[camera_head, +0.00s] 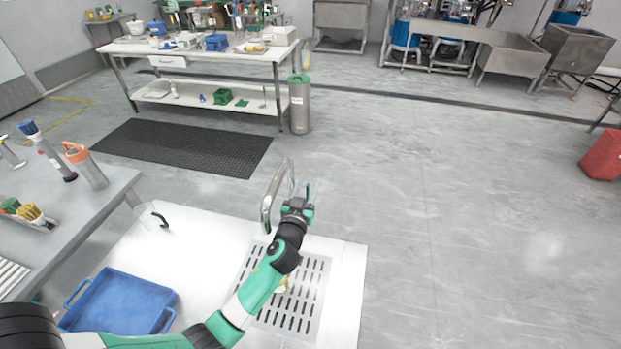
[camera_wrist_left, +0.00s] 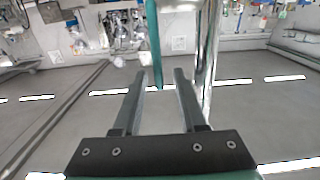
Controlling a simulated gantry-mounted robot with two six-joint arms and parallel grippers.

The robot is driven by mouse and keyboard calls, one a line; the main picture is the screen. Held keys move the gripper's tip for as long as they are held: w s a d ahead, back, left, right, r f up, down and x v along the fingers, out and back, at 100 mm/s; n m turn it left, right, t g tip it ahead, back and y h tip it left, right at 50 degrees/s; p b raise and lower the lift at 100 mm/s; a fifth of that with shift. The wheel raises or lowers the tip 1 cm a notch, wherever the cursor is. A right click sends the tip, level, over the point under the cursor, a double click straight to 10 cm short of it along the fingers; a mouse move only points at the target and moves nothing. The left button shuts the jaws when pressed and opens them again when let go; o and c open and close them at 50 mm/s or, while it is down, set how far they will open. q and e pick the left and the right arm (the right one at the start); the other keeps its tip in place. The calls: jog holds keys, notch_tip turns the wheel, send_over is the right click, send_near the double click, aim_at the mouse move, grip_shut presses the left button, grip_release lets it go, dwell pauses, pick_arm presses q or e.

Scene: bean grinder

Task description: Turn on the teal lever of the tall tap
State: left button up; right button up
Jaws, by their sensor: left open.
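The tall tap (camera_head: 268,205) is a curved chrome pipe rising from the white counter. In the left wrist view its shiny pipe (camera_wrist_left: 205,60) stands just right of the fingers. The teal lever (camera_wrist_left: 154,45) shows there as a narrow upright strip, with its lower end between the two fingertips in the picture. I cannot tell whether a finger touches it. My left gripper (camera_head: 305,188) is beside the tap's upper part, on its right. It also shows in the wrist view (camera_wrist_left: 160,80), with its fingers apart. The lever is not clear in the head view. My right gripper is not in view.
A white counter (camera_head: 205,240) with a slotted drain grate (camera_head: 312,290) lies below my left arm. A blue tray (camera_head: 120,303) is at the left. A small black hooked spout (camera_head: 160,220) stands near the counter's back edge. Open floor lies to the right.

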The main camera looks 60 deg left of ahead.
pick_arm(q)
jog(key=x, duration=0.3)
jog(key=shift+c, duration=0.2)
grip_shut()
dwell(1.3)
